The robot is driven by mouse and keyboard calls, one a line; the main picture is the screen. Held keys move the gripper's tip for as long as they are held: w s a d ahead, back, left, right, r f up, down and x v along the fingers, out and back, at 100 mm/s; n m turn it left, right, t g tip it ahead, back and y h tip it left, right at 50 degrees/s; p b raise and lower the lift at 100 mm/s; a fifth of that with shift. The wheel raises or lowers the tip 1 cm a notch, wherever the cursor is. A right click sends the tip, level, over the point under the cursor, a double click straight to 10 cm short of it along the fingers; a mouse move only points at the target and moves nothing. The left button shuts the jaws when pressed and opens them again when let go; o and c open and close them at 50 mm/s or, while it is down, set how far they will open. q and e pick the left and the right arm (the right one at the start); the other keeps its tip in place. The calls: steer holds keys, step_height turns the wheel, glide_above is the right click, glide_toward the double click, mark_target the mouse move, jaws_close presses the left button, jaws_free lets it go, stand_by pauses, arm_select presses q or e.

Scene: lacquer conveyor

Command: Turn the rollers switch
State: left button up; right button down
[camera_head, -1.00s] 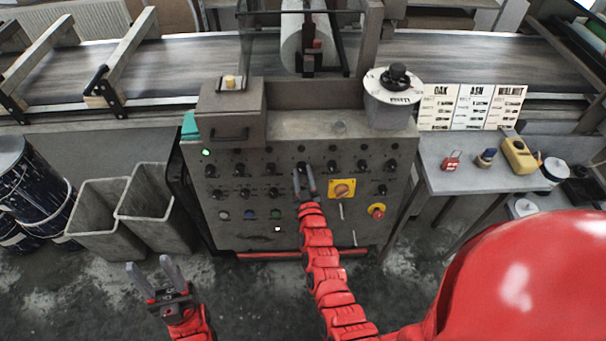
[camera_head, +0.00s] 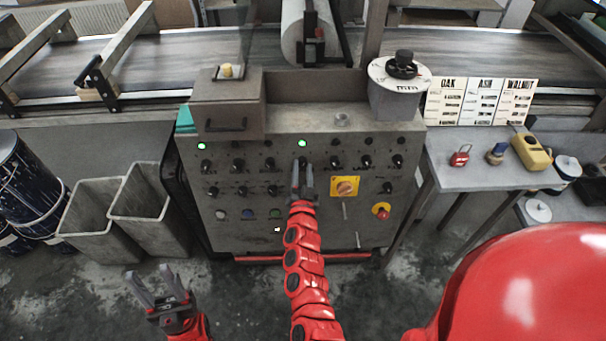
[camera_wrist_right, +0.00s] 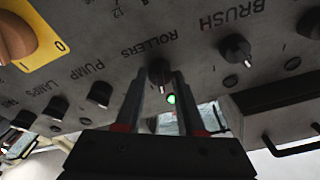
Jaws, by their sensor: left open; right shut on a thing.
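The black rollers switch (camera_wrist_right: 160,72), labelled ROLLERS on the grey panel, shows in the right wrist view. My right gripper (camera_wrist_right: 155,82) has its fingertips on either side of the knob and is shut on it. A green lamp (camera_wrist_right: 171,99) beside the switch is lit. In the head view my right gripper (camera_head: 302,168) is at the upper middle of the control panel (camera_head: 240,235), and its fingers largely hide the knob. The lit lamp (camera_head: 302,143) shows just above it. My left gripper (camera_head: 146,272) is open and empty, low in front of the panel.
Neighbouring switches are the brush knob (camera_wrist_right: 236,48) and the pump knob (camera_wrist_right: 100,94). A yellow-plated orange switch (camera_head: 344,188) and a red stop button (camera_head: 381,211) are right of my right gripper. Grey bins (camera_head: 97,225) stand left; a side table (camera_head: 465,171) stands right.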

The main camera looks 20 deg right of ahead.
steer(key=shift+a+m+h+b, duration=0.1)
steer(key=shift+m+h+b, duration=0.5)
steer(key=shift+m, duration=1.3)
steer(key=shift+g, duration=0.4)
steer(key=c, duration=0.5)
jaws_free()
steer(key=v, duration=1.7)
steer(key=shift+s+f+b, duration=0.15)
steer(key=shift+s+b, duration=0.1)
steer(key=shift+b, duration=0.15)
